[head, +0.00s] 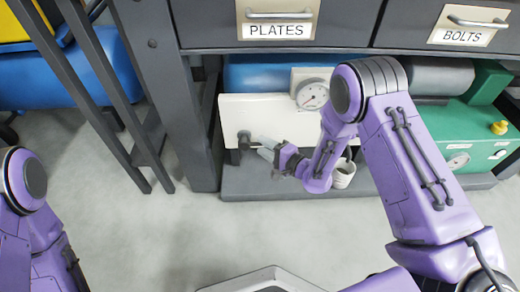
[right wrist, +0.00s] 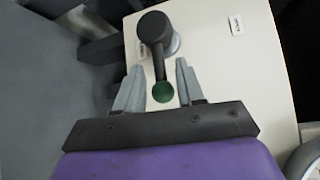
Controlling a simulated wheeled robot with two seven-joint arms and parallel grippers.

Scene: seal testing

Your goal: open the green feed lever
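The feed lever (right wrist: 157,60) has a dark round hub, a short dark arm and a green ball end (right wrist: 163,91). It is mounted on a white panel (right wrist: 232,75). In the head view the dark hub (head: 244,137) shows at the panel's left side; the green end is not clear there. My right gripper (right wrist: 160,66) is open, one grey finger on each side of the lever arm and ball, with visible gaps. The right gripper also shows in front of the panel in the head view (head: 268,148). My left gripper is out of view; only part of that arm shows.
A white cup (head: 343,174) stands on the dark base ledge. Drawers marked PLATES (head: 277,30) and BOLTS (head: 468,37) are above. A dark frame post (head: 193,130) stands to the left. The floor in front is clear.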

